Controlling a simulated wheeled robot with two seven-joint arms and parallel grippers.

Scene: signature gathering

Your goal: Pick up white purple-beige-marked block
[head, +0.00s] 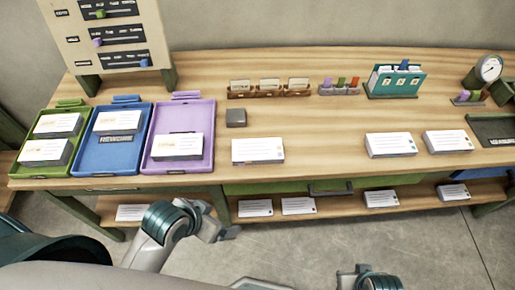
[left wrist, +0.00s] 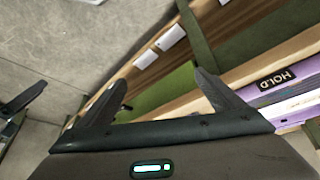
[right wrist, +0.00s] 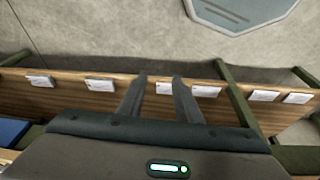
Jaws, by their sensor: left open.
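Several white blocks with small printed marks are in view, and their mark colours are too small to tell surely. One white block (head: 258,151) lies alone mid-table in the head view, with small coloured dots at its lower right. Two more, a white block (head: 390,145) and another white block (head: 448,141), lie to the right. My left gripper (left wrist: 161,78) is open and empty, in front of the table's front edge below the purple tray. My right gripper (right wrist: 160,76) has a narrow gap between its fingers with nothing held, above the lower shelf side.
Green (head: 22,165), blue (head: 80,167) and purple (head: 205,135) trays hold white blocks at the left. Further white blocks lie on the lower shelf (head: 340,207). A small dark block (head: 236,118), a teal card holder (head: 412,83) and a gauge (head: 489,69) stand behind. The table front centre is clear.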

